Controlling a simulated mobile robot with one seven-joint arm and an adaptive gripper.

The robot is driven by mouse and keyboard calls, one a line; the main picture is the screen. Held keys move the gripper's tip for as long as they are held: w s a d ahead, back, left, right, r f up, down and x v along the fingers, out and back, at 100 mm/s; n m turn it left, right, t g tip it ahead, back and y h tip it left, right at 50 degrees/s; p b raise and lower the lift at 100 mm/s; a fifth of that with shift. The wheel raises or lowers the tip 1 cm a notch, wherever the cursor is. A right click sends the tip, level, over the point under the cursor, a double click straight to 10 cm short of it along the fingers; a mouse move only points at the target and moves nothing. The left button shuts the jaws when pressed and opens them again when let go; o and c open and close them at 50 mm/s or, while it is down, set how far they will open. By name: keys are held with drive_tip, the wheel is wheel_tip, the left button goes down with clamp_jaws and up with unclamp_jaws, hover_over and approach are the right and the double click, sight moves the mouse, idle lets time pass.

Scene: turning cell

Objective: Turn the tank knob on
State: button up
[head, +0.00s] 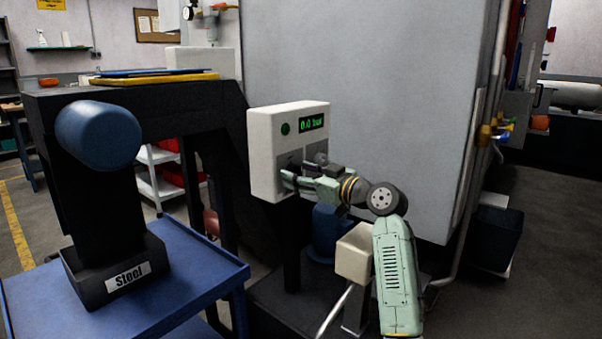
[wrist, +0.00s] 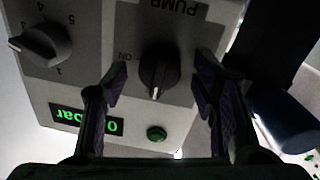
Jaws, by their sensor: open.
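A white control box (head: 272,125) is fixed beside the big grey cabinet. The wrist view shows its face upside down. A black knob (wrist: 158,72) sits under the word PUMP, with ON printed to its left in that picture. Its white mark points down in that picture, not at ON. I can read no "tank" label. My gripper (head: 300,172) is at the front of the box, hiding most of this knob in the head view. In the wrist view my open gripper (wrist: 160,82) has one finger on each side of the knob, with gaps showing.
A second knob (wrist: 42,45) with numbers sits beside it. A green display (head: 312,123) reads 0.0 bar, near a round green light (head: 285,128). A blue cart (head: 185,295) with a black bin labelled Steel (head: 128,275) stands left.

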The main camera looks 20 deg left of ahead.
drive_tip(key=c, duration=1.2)
drive_tip(key=shift+o, duration=0.2)
drive_tip(key=shift+a+r+m+p, duration=0.1)
drive_tip(key=shift+m+p, duration=0.3)
drive_tip(key=m+p, duration=0.2)
drive_tip(key=shift+r+m+p, duration=0.15)
drive_tip(key=shift+m+p, duration=0.2)
drive_tip(key=shift+m, duration=0.05)
drive_tip(key=m+p, duration=0.5)
drive_tip(key=shift+g, duration=0.4)
drive_tip(key=m+p, duration=0.5)
drive_tip(key=shift+w, duration=0.1)
drive_tip(key=shift+m+g+p, duration=0.4)
drive_tip(key=shift+m+p, duration=1.15)
drive_tip(key=shift+m, duration=0.25)
drive_tip(key=shift+f, duration=0.25)
